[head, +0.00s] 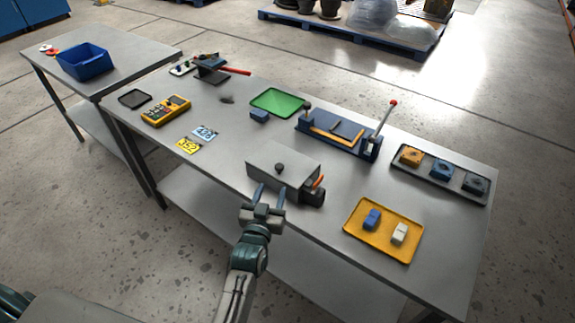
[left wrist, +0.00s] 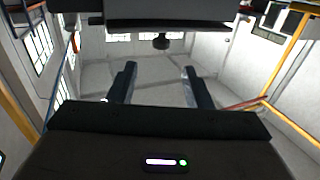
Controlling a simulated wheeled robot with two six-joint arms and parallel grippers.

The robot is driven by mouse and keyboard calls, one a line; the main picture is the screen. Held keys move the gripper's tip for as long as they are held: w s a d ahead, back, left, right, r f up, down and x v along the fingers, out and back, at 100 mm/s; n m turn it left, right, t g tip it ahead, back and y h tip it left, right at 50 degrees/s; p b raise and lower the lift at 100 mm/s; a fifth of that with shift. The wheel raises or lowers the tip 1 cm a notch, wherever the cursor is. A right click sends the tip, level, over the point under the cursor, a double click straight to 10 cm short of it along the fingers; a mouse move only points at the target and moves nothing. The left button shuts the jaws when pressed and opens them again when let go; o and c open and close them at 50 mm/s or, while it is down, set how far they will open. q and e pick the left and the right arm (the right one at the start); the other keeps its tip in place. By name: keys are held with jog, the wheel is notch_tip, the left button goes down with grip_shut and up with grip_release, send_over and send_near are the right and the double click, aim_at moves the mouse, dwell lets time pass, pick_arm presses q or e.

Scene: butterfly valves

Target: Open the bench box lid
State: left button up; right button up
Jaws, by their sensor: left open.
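The bench box (head: 262,180) is a grey metal box at the front edge of the workbench. Its flat lid (head: 298,160) lies closed on top, with a dark round knob (head: 280,167) standing on it. My left gripper (head: 270,193) is open and empty at the near side of the box, its two fingers pointing at it. In the left wrist view the open fingers (left wrist: 161,85) have nothing between them. A dark edge with a round knob (left wrist: 161,42) shows beyond them, apparently the box. My right gripper is not in view.
An orange-handled part (head: 319,183) sits at the box's right end. A yellow tray (head: 380,247) with two blocks lies to the right. A blue fixture (head: 335,138) with a red-tipped lever stands behind. The bench left of the box is fairly clear beyond number cards (head: 204,133).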

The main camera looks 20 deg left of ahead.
aim_at(278, 171)
pick_arm(q)
jog(key=w+b, duration=0.2)
jog(key=b, duration=0.1)
jog(key=shift+w+a+f, duration=0.2)
jog(key=shift+w+f, duration=0.15)
jog(key=shift+w, duration=0.05)
jog(key=w+b, duration=0.4)
jog(key=w, duration=0.2)
jog(key=shift+w+a+r, duration=0.1)
jog(key=shift+w, duration=0.2)
jog(key=shift+w+r, duration=0.15)
jog(key=shift+w, duration=0.4)
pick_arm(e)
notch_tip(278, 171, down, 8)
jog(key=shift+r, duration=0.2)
pick_arm(q)
jog(key=c, duration=0.9)
grip_shut()
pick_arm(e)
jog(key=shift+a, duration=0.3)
